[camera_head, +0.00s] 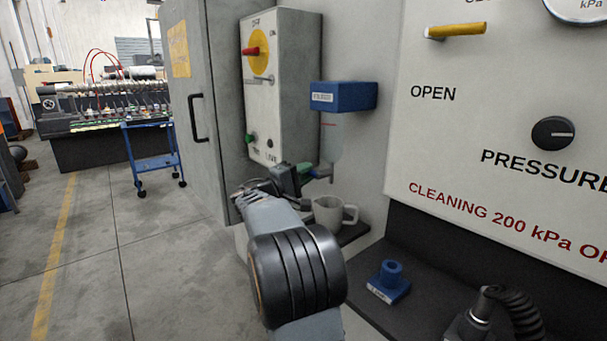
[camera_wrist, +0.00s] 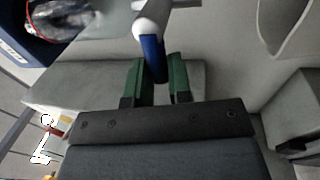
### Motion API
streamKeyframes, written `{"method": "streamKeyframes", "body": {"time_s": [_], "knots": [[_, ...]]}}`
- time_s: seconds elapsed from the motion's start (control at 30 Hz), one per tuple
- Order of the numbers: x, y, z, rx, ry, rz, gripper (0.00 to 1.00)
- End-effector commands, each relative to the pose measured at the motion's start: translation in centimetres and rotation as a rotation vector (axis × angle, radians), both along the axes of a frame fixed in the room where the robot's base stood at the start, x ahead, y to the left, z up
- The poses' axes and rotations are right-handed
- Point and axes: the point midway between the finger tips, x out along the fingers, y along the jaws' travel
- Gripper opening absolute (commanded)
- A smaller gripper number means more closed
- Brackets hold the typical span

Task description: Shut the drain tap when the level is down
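The drain tap's blue lever (camera_wrist: 152,58) sits between my gripper's green fingers (camera_wrist: 162,82) in the wrist view. The fingers are close together and look shut on it. In the head view my gripper (camera_head: 307,171) is at the tap, below the clear bowl (camera_head: 332,145) hanging from a labelled blue housing (camera_head: 343,97). The bowl carries a red mark; its liquid level is hard to make out. The lever's pale pivot end (camera_wrist: 152,20) shows in the wrist view. Most of the tap is hidden by my gripper in the head view.
A pale jug (camera_head: 330,212) stands on a small dark shelf below the tap. A grey control box (camera_head: 280,85) is on the wall at left. A blue fitting (camera_head: 389,282) and a black hose (camera_head: 520,310) lie at lower right. The floor at left is open.

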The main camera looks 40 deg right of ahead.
Motion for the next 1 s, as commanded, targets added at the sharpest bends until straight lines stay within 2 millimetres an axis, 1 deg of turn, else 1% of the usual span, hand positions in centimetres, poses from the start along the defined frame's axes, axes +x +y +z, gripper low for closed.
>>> {"method": "streamKeyframes", "body": {"time_s": [0.03,0.23,0.47,0.57,0.67,0.77,1.0], "knots": [[0.0,0.0,0.2,-0.003,-0.001,0.000,0.24],[0.0,0.0,0.1,-0.001,-0.001,0.000,0.43],[0.0,0.1,0.0,0.000,-0.001,0.000,0.44],[0.1,0.5,-0.1,0.000,-0.002,0.001,0.44],[0.3,1.7,-0.3,0.000,-0.001,0.004,0.44],[0.5,3.5,-0.6,0.000,-0.001,0.005,0.44],[1.0,8.4,-1.7,0.000,-0.001,0.006,0.44]]}}
